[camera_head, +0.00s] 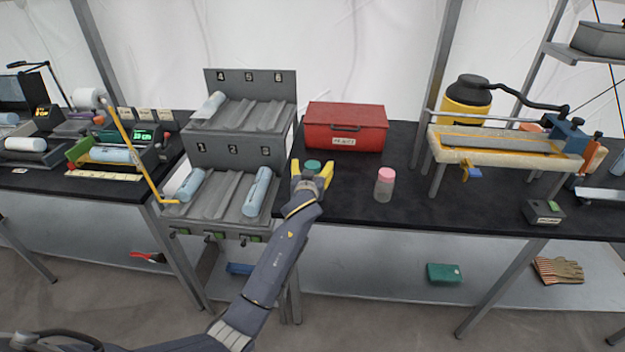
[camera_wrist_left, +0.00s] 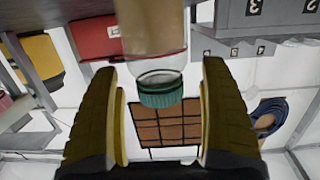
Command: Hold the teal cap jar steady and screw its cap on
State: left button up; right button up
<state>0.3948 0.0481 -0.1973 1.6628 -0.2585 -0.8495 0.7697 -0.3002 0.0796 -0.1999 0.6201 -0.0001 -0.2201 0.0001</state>
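The teal cap jar stands on the black bench; in the head view only its teal cap (camera_head: 313,166) shows clearly, the body hidden by my gripper. My left gripper (camera_head: 312,176) is at the jar, with a yellow finger on either side. In the left wrist view, which looks upside down, the clear jar (camera_wrist_left: 158,62) with brownish contents shows between my open fingers (camera_wrist_left: 163,115), with gaps on both sides. The ribbed teal cap (camera_wrist_left: 160,91) is at its mouth; I cannot tell how tight it sits. My right gripper is not in view.
A pink-capped jar (camera_head: 384,186) stands to the right. A red box (camera_head: 345,127) is behind, and a grey numbered rack (camera_head: 222,190) with rolled items stands close to the left. A clamp-like rig with a crank (camera_head: 510,140) is farther right. The bench front between is clear.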

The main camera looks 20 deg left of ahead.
pick_arm(q)
grip_shut()
dwell(0.4)
notch_tip(320, 180, up, 20)
dwell(0.7)
jog(key=c, duration=1)
grip_release()
grip_shut()
jog(key=shift+d+r, duration=0.1)
jog(key=shift+r, duration=0.05)
